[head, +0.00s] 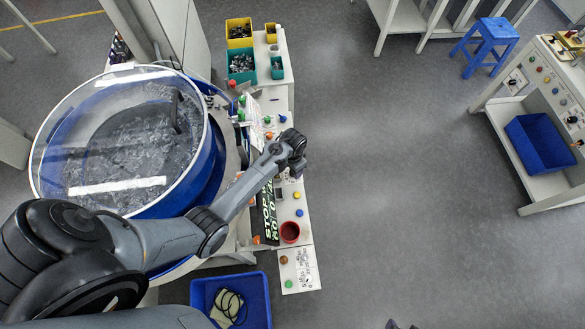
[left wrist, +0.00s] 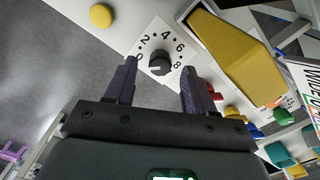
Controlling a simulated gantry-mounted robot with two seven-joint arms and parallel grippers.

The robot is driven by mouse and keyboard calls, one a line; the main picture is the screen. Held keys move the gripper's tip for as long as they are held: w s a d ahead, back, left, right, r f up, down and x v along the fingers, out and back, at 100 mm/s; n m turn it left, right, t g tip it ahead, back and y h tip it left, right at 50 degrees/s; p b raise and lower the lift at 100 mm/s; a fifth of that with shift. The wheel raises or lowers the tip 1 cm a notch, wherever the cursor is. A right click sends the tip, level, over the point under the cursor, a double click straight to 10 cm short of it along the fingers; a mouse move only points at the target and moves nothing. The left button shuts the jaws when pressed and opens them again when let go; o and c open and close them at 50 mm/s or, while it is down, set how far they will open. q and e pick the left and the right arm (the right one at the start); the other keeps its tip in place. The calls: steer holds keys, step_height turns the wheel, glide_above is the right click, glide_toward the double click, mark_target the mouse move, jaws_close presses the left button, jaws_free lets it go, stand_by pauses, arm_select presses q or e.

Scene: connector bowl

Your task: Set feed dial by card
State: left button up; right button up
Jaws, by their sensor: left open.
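A dark feed dial (left wrist: 159,64) sits on a white scale plate marked 0, 2, 4, 6, 8 in the left wrist view. A pale mark on its left side seems to face near the 0, but it is too small to be sure. My left gripper (left wrist: 158,72) is open, its two dark fingers either side of the dial; I cannot tell whether they touch it. In the head view my left gripper (head: 297,166) is over the control panel and hides the dial.
A large blue-rimmed bowl (head: 202,165) with a clear cover stands left. A black STOP sign (head: 268,215), a dark red cup (head: 290,231) and several coloured buttons are along the panel. Open floor lies right.

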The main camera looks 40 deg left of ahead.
arm_select(q)
steer(key=shift+f, duration=1)
steer(key=shift+c, duration=0.4)
jaws_close()
